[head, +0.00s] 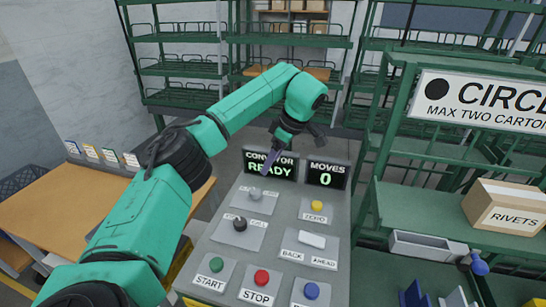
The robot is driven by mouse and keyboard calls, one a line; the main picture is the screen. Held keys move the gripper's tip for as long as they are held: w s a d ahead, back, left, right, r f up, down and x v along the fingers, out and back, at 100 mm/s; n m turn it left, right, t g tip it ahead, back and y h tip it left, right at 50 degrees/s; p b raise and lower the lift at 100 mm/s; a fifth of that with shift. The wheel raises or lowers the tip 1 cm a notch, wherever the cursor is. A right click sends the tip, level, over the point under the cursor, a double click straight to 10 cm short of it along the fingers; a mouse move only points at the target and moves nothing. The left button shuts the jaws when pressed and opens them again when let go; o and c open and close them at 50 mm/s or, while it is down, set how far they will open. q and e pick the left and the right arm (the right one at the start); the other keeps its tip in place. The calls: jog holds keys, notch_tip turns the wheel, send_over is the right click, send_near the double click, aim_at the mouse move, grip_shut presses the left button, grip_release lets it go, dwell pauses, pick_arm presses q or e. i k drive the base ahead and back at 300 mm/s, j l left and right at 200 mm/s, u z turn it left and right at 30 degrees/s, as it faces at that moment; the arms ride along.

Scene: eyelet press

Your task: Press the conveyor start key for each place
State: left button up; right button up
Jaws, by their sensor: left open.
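A grey control panel (227,246) stands in the middle. Its green START key (216,264) is at the front left, with a red STOP key (262,278) and a blue key (311,291) to the right. A display (258,172) reads CONVEYOR READY, and another (326,178) reads MOVES 0. My left gripper (271,156) is open and empty, in front of the top of the first display, apart from the START key. My right gripper is not in view.
The panel also has a yellow button (317,205), a white BACK/AHEAD rocker (312,240) and a black knob (240,224). Green shelving on the right holds a RIVETS carton (507,207) and bears a CIRCLE sign (485,101). A wooden table (62,205) stands left.

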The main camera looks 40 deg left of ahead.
aim_at(216, 264)
jog(key=k, duration=1.5)
